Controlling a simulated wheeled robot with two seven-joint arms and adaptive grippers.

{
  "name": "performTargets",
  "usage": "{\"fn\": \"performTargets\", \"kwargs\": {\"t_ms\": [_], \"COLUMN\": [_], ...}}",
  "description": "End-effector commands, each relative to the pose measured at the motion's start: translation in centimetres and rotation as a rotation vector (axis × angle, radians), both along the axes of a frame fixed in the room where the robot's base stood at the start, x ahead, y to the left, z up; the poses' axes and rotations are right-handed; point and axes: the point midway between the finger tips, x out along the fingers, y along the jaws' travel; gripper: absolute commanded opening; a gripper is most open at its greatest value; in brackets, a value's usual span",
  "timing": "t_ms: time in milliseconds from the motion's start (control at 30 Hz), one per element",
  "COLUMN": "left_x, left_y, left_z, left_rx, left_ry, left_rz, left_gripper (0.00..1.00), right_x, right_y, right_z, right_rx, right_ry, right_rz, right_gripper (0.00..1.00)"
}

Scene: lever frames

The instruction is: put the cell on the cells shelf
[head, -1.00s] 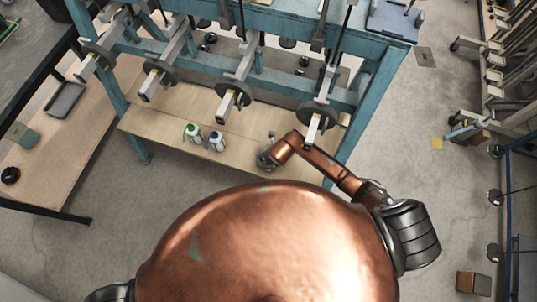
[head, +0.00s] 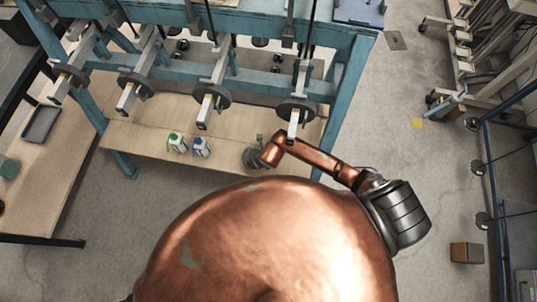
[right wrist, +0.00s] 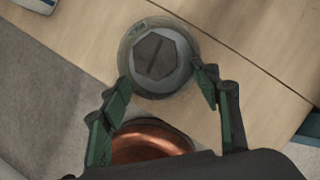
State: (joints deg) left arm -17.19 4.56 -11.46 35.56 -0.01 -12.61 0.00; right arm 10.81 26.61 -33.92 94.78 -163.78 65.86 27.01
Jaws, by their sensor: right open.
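The cell, a round grey pot with a clear rim and a dark hexagonal top (right wrist: 157,58), stands upright on a wooden board in the right wrist view. My right gripper (right wrist: 161,76) is open, with its green fingers on either side of the cell's near part. I cannot tell whether they touch it. In the head view my right gripper (head: 256,154) is low over the right part of the wooden shelf (head: 150,112) under the blue frame, and largely covers the cell. I cannot tell which surface is the cells shelf. My left gripper is out of view.
Two white bottles, one green-marked (head: 176,143) and one blue-marked (head: 201,147), stand left of my right gripper. Lever arms with round weights (head: 296,110) hang above the shelf. A blue frame leg (head: 345,85) stands to the right.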

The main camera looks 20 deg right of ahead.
Motion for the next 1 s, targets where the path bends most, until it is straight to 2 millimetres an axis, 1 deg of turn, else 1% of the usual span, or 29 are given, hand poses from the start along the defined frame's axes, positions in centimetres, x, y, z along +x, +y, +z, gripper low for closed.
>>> {"fn": "performTargets", "kwargs": {"t_ms": [33, 100, 300, 400, 600, 733, 1000], "left_x": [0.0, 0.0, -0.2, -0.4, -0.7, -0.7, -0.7], "left_y": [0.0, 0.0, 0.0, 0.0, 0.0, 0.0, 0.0], "left_z": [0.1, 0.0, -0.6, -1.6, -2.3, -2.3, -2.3], "left_rx": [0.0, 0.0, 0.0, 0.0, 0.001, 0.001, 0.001], "left_ry": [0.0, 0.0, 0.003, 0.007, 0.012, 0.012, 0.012], "left_rz": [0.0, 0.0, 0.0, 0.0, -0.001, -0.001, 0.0], "left_gripper": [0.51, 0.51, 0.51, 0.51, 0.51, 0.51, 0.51], "right_x": [-1.3, -3.0, -6.7, -7.5, -9.0, -9.4, -9.4], "right_y": [-0.5, -0.8, -1.5, -1.4, -1.7, -1.8, -1.8], "right_z": [0.0, 0.0, -0.2, -0.3, -0.2, -0.1, 0.0], "right_rx": [-0.004, -0.004, -0.003, -0.002, 0.0, 0.001, 0.001], "right_ry": [0.0, -0.002, -0.001, -0.006, -0.002, 0.0, -0.001], "right_rz": [0.003, 0.005, 0.005, 0.007, 0.003, 0.0, -0.001], "right_gripper": [0.57, 0.57, 0.57, 0.57, 0.57, 0.57, 0.57]}}
